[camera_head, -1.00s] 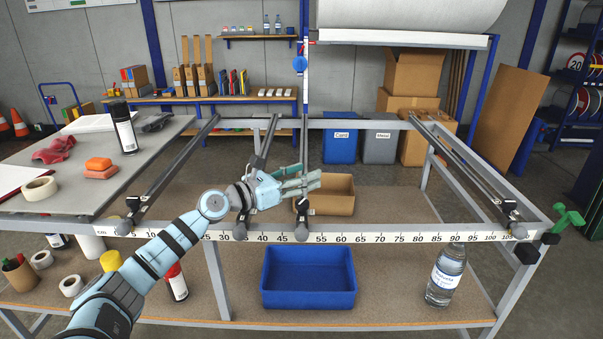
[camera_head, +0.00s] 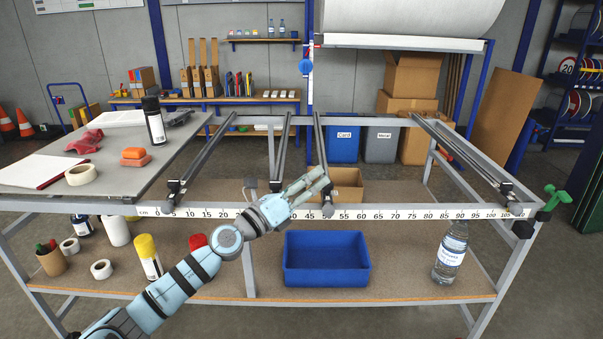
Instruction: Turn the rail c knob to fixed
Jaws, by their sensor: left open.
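Four dark rails run front to back over the frame, each meeting the numbered ruler (camera_head: 400,213) at the front. The third rail from the left (camera_head: 320,150), probably rail c, has a dark knob (camera_head: 327,210) at its front end near the 50 mark. My left gripper (camera_head: 322,180) is open, its fingers pointing right and away, and overlaps this rail's front end just above the knob in the picture. I cannot tell if it touches. No fixed marking is legible. My right gripper is out of view.
The first rail (camera_head: 203,155) and fourth rail (camera_head: 465,155) stand apart on either side. A blue tray (camera_head: 326,280) and a water bottle (camera_head: 451,252) stand on the lower shelf. A grey tabletop (camera_head: 55,188) with tape and a spray can (camera_head: 154,121) is at left.

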